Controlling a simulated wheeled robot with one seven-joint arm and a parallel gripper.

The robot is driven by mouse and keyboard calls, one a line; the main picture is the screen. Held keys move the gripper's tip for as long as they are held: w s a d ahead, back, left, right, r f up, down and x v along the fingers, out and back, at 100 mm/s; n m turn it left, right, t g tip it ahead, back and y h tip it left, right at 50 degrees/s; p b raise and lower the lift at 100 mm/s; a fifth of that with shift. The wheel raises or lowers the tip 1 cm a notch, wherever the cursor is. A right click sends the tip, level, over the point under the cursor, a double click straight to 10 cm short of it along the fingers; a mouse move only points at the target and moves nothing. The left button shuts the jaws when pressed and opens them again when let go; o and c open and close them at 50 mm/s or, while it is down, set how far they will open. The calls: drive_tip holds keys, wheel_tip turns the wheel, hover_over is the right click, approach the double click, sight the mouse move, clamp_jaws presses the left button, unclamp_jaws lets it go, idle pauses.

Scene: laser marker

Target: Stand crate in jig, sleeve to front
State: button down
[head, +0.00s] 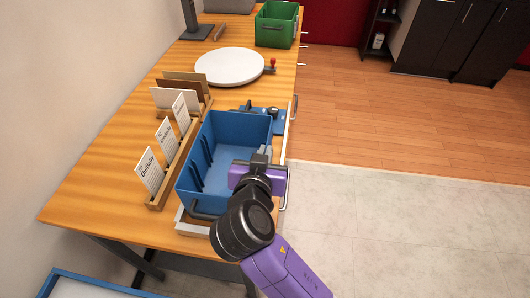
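The blue crate (208,160) stands upright and open at the top near the front of the wooden table, and it looks empty. No sleeve can be made out on the visible crate sides.
A wooden rack with white cards (165,136) runs close along the crate's left. Blue hardware (262,116) sits behind the crate. A white round turntable (229,66) and a green crate (276,25) stand farther back.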

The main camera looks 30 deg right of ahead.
drive_tip(key=shift+f, duration=0.15)
drive_tip(key=shift+f, duration=0.1)
drive_tip(key=c, duration=1.6)
unclamp_jaws()
drive_tip(key=shift+c, duration=0.2)
drive_tip(key=shift+r, duration=0.2)
drive_tip(key=b+v, duration=0.1)
drive_tip(key=v, duration=1.1)
drive_tip(key=shift+f, duration=0.15)
